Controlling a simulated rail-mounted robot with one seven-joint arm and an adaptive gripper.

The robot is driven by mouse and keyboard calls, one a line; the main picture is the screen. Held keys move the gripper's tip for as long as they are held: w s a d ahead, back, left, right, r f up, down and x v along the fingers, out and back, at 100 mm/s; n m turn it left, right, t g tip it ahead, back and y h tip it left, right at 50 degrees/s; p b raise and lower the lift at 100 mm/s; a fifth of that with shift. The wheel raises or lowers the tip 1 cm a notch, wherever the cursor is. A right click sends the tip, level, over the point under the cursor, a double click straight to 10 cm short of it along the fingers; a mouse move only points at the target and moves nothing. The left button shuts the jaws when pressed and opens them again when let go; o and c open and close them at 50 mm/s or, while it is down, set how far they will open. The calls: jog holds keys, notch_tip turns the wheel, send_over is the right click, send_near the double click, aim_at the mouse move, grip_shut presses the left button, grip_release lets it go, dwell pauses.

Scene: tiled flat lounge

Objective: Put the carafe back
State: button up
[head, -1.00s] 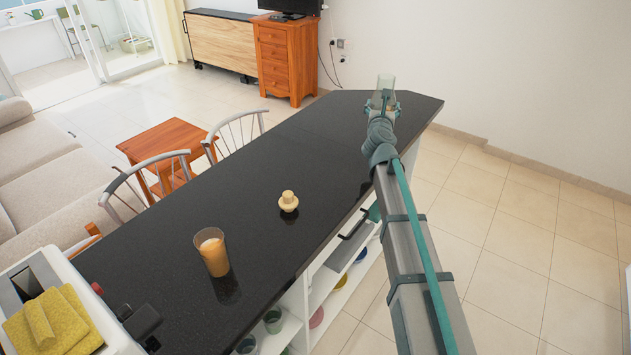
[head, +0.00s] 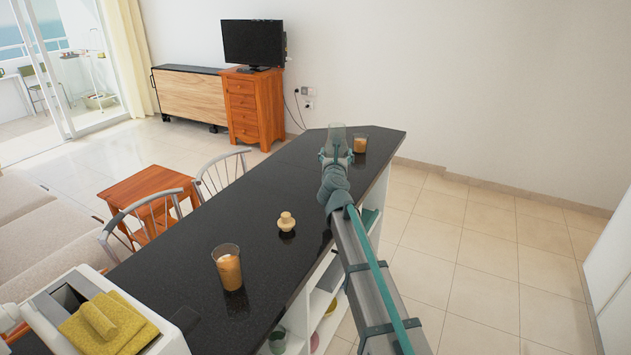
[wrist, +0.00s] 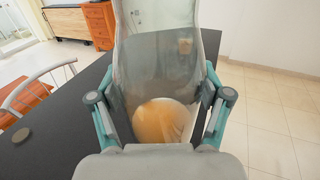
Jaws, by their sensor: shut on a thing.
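A clear glass carafe (head: 336,138) is held by my gripper (head: 336,158) over the far end of the dark counter (head: 262,190). In the wrist view the carafe (wrist: 165,70) fills the middle, with something orange low in it. My gripper (wrist: 160,110) is shut on it, a finger at each side. The carafe looks roughly upright; whether its base touches the counter is hidden.
A glass of orange drink (head: 360,143) stands just right of the carafe. Another glass (head: 228,268) and a small cream stopper-like piece (head: 287,222) stand nearer on the counter. Two chairs (head: 220,172) line its left side. The counter between them is mostly clear.

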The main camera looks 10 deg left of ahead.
jog(key=shift+w+a+f+b, duration=0.25)
jog(key=shift+w+a+f, duration=1.1)
jog(key=shift+f, duration=0.6)
jog(key=shift+w+a+f+b, duration=0.25)
jog(key=shift+w+a+f, duration=0.75)
jog(key=shift+w+f, duration=0.8)
jog(key=shift+w+a+f+b, duration=0.25)
jog(key=shift+w+a+f, duration=1)
jog(key=shift+f, duration=0.85)
jog(key=shift+f, duration=0.1)
jog(key=shift+f, duration=0.1)
jog(key=o, duration=1.8)
